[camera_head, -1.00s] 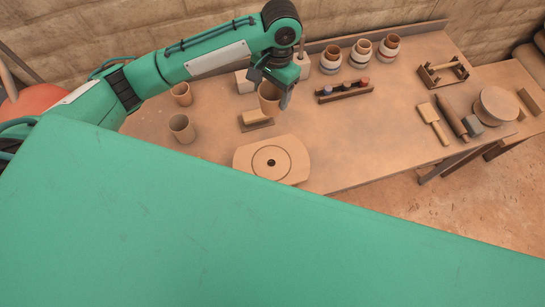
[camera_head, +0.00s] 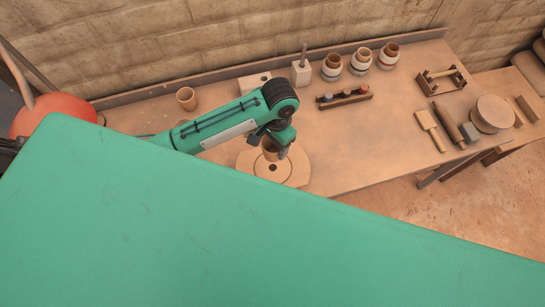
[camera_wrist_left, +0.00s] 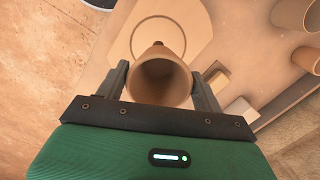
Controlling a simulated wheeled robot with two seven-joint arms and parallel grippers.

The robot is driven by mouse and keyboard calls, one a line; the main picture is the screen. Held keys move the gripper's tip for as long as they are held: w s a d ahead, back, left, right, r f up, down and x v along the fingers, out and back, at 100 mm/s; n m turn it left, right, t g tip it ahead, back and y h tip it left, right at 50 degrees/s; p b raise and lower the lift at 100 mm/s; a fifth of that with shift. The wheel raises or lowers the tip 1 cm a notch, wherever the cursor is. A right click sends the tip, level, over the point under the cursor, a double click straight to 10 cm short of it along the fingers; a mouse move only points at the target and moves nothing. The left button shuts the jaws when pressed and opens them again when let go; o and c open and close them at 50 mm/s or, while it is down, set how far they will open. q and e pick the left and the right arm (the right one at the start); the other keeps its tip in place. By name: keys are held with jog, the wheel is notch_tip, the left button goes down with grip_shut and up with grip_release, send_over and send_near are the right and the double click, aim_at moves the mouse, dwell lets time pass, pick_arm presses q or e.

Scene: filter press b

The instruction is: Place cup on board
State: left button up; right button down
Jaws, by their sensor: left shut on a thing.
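My left gripper (camera_head: 276,150) is shut on a tan clay cup (camera_head: 270,153). In the left wrist view, the cup (camera_wrist_left: 160,76) sits between the two fingers with its open mouth toward the camera. My right gripper is not in view.
Another clay cup (camera_head: 186,98) stands at the back left. Free table lies right of the board. My green body covers the foreground.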

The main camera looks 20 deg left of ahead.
aim_at(273, 149)
pick_arm(q)
notch_tip(273, 149, down, 6)
jog(key=shift+f+p, duration=0.1)
jog(key=shift+p, duration=0.55)
notch_tip(273, 149, down, 4)
jog(key=shift+r+p, duration=0.25)
jog(key=shift+p, duration=0.2)
jog(key=shift+f, duration=0.35)
jog(key=shift+f, duration=0.15)
jog(key=o, duration=1.1)
jog(key=shift+c, duration=0.2)
